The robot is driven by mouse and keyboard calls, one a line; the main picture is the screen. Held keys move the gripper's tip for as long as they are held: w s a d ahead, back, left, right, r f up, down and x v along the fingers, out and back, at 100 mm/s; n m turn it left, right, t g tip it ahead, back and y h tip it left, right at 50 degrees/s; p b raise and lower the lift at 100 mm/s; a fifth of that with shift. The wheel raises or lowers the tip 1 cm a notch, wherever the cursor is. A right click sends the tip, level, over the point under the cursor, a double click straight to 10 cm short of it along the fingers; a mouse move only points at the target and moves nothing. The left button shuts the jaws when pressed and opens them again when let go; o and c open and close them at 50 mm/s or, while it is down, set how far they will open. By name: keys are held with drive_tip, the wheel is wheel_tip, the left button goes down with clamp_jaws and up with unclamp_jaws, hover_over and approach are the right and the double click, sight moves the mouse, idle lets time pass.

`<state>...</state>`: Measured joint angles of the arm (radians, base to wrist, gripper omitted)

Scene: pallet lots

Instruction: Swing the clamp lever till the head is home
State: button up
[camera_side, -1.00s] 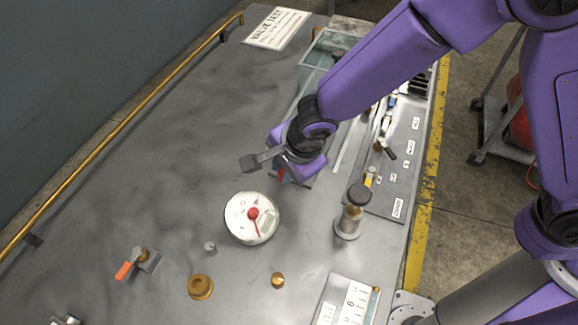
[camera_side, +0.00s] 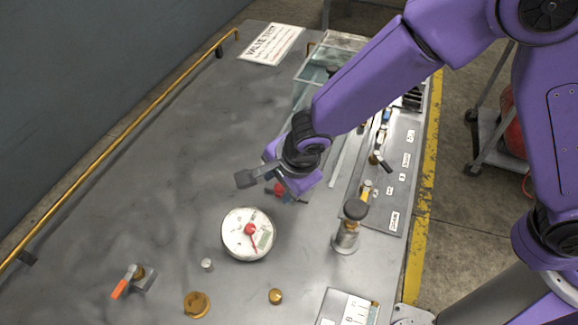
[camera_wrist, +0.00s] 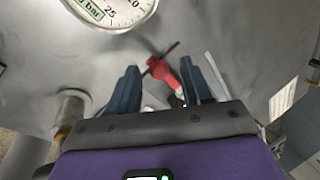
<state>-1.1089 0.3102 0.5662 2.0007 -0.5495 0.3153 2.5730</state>
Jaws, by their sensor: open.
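The clamp lever appears to be the red-gripped part (camera_wrist: 165,72), with a thin dark bar beside its upper end. In the side view a bit of red (camera_side: 279,188) shows under my gripper, and the rest is hidden. My gripper (camera_wrist: 161,78) is open, with its two dark blue fingers on either side of the red grip and a gap to each. In the side view my gripper (camera_side: 288,196) is low over the bench, behind the gauge. The clamp head cannot be made out clearly, so I cannot tell how it sits.
A round white gauge (camera_side: 240,243) lies in front of my gripper. A dark-topped metal post (camera_side: 346,236) stands to the right. A glass-sided box (camera_side: 311,72) and a labelled panel (camera_side: 397,185) are behind and right. An orange-handled lever (camera_side: 121,287) is at front left. The left bench top is clear.

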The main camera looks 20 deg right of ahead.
drive_tip(key=v, duration=1.7)
drive_tip(key=shift+d, duration=0.1)
drive_tip(key=s+d+f+n+g, duration=0.2)
drive_tip(key=d+n, duration=1.3)
drive_tip(key=d, duration=0.1)
drive_tip(key=s+d+f+n+g, duration=0.1)
drive_tip(key=s+d+f+n, duration=0.1)
drive_tip(key=s+d+n, duration=1)
drive_tip(key=d, duration=0.3)
drive_tip(key=shift+s+d+g+h, duration=0.3)
drive_tip(key=shift+s+h, duration=0.05)
drive_tip(key=shift+h, duration=0.05)
